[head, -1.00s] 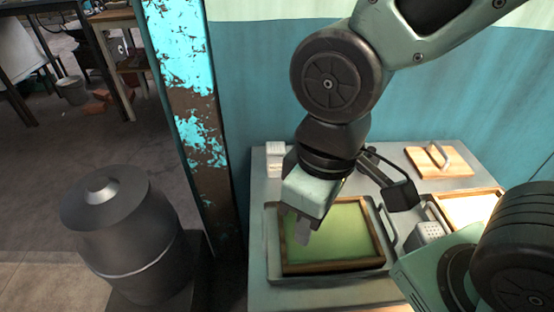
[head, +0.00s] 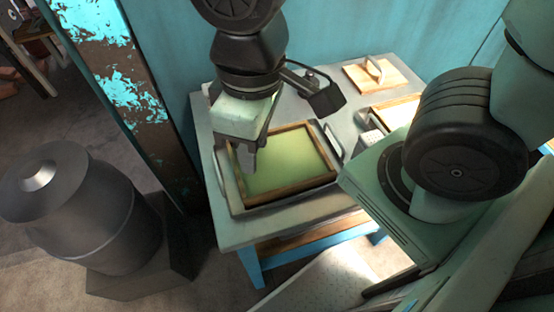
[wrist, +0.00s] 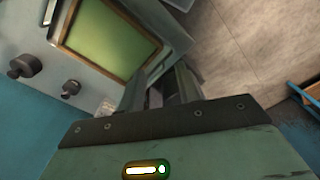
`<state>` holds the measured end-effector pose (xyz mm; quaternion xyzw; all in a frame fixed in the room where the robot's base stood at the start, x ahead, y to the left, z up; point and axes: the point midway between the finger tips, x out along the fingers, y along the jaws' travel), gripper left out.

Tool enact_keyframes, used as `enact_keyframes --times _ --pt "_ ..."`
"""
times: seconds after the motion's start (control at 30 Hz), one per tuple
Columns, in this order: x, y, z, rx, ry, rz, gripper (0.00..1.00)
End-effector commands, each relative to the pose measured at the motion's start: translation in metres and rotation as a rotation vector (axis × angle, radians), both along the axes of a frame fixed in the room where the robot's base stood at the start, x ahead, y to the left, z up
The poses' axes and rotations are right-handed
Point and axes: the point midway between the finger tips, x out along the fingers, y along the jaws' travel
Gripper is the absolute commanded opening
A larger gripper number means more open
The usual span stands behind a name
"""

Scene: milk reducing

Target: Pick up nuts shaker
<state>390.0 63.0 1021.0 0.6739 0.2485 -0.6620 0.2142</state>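A small pale container (head: 207,90) stands at the table's back left corner, partly behind my gripper; a pale patch beside the tray in the wrist view (wrist: 107,107) may be the same one. A second pale, box-like container (head: 374,139) is right of the green tray, partly hidden by my body. I cannot tell which is the nuts shaker. My gripper (head: 250,158) hangs pointing down over the left part of the green tray, apart from both containers. In the wrist view its fingers (wrist: 160,92) look spread, with nothing seen held between them.
The wood-framed green tray (head: 333,176) sits on the grey table (head: 232,232). A wooden board with a handle (head: 358,80) lies at the back. A dark metal drum (head: 95,222) and a peeling post (head: 150,120) stand left of the table. Floor is clear in front.

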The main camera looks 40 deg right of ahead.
Motion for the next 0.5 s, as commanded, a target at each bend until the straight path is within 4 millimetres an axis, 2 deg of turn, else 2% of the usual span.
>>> enact_keyframes --times 0.27,0.33,0.4,0.43,0.5 --pt "0.0 0.0 0.0 0.0 0.0 0.0 0.34" --pt "0.0 0.0 0.0 -0.001 0.001 0.0 0.48" --pt "0.003 -0.001 -0.002 -0.004 0.007 0.005 0.68" --pt "0.005 -0.002 -0.004 -0.007 0.013 0.009 0.73" --pt "0.012 -0.004 -0.01 -0.015 0.034 0.027 0.73"
